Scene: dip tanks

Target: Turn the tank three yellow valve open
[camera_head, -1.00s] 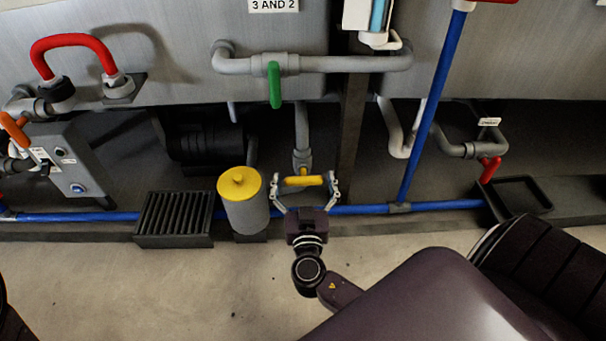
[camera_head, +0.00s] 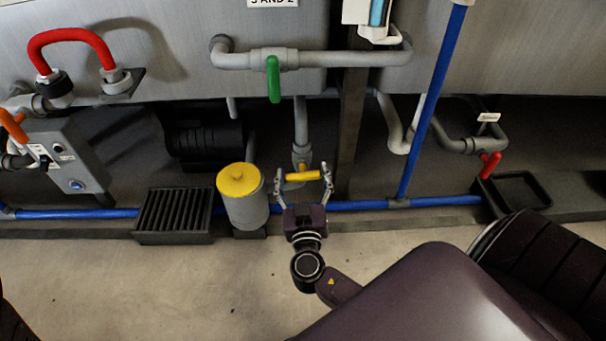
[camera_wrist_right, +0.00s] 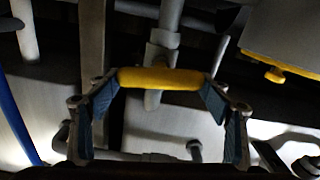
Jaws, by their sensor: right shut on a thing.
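The yellow valve handle (camera_head: 302,176) sits at the lower end of a grey vertical pipe (camera_head: 300,120), below the tank, in the middle of the head view. It lies nearly level, crosswise to the pipe. My right gripper (camera_head: 303,178) is shut on it, with one finger at each end of the bar. In the right wrist view, the blue finger pads meet the two ends of the yellow handle (camera_wrist_right: 162,78). The handle's stem is partly hidden behind the bar. My left gripper is not in view.
A grey canister with a yellow lid (camera_head: 238,180) stands close left of my right gripper. A black grate (camera_head: 174,215) lies farther left. A blue pipe (camera_head: 360,205) runs behind the gripper. A green valve handle (camera_head: 273,79) and a red one (camera_head: 490,165) are nearby. The floor in front is clear.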

